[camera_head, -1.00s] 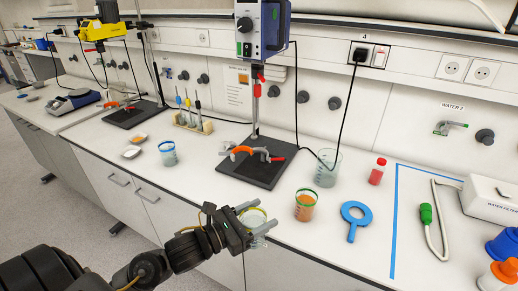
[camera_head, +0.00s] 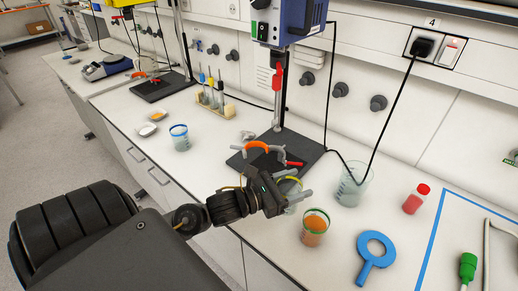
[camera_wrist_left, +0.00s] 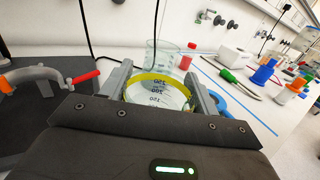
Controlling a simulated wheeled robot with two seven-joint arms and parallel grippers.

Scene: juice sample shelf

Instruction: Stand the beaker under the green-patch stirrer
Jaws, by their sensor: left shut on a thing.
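My left gripper (camera_head: 299,183) is shut on a clear beaker with a yellow-green rim (camera_head: 290,191). In the left wrist view the beaker (camera_wrist_left: 158,90) sits upright between the two fingers, its printed scale showing. The gripper holds it by the front right of a black stand base (camera_head: 305,148). The blue stirrer (camera_head: 274,20), with a small green patch at its lower left (camera_head: 253,28), hangs above this base on a rod. An orange-tipped clamp (camera_head: 257,146) reaches out over the base. Gripper and wrist hide part of the base and beaker. My right gripper is out of view.
Close by stand an orange-filled beaker (camera_head: 314,236) and a large clear beaker (camera_head: 352,187) with a cable beside it. A blue-rimmed beaker (camera_head: 180,138) and a yellow stirrer's stand are left.

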